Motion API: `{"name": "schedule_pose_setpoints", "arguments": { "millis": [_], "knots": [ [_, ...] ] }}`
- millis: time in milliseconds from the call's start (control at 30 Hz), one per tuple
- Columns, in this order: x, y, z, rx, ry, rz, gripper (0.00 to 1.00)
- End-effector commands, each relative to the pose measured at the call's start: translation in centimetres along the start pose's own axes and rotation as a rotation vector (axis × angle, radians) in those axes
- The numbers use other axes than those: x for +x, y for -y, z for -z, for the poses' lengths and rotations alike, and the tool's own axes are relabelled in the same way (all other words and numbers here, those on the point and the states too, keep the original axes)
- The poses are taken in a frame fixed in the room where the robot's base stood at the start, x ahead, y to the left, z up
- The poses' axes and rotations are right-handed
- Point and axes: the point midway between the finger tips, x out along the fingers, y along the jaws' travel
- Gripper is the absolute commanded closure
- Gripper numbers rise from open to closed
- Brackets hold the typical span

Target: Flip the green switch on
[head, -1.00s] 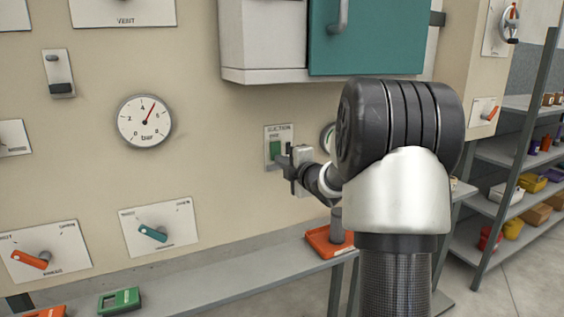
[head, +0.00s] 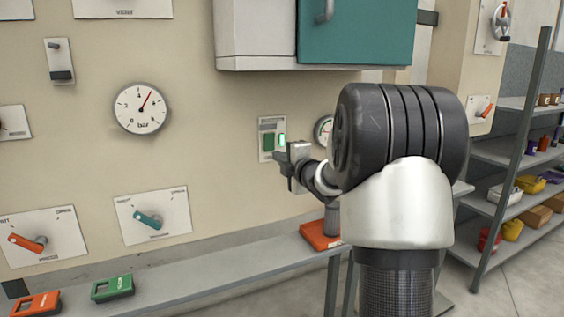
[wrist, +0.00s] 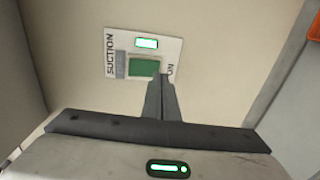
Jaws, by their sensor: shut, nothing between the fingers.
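The green switch (head: 269,142) is a green rocker on a pale wall plate below the teal cabinet. In the wrist view the green switch (wrist: 143,67) sits on a plate marked SUCTION (wrist: 117,85), with a bright green lit lamp (wrist: 147,43) beside it. The lit lamp (head: 282,140) also shows in the head view. My gripper (head: 279,157) is shut and empty, just in front of the plate's lower right. In the wrist view my gripper's fingertips (wrist: 159,80) overlap the switch's lower right edge. I cannot tell whether they touch it.
A gauge (head: 140,108), an orange lever (head: 27,243) and a teal lever (head: 148,220) are on the wall at left. The teal cabinet (head: 355,35) juts out above. A grey ledge (head: 190,270) carries green and orange boxes. Shelves (head: 505,150) stand at right.

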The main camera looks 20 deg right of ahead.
Motion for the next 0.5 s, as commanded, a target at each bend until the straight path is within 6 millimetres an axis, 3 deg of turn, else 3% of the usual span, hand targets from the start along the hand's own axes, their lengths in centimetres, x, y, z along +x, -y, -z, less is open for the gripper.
{"name": "schedule_pose_setpoints", "arguments": {
  "millis": [33, 300, 500],
  "knots": [
    [-0.1, 0.4, 0.2, -0.001, 0.000, 0.000, 1.00],
    [-6.6, 1.5, 0.0, -0.001, 0.002, 0.001, 1.00],
    [-9.1, 2.0, 0.1, 0.000, 0.001, 0.001, 1.00]
  ]
}}
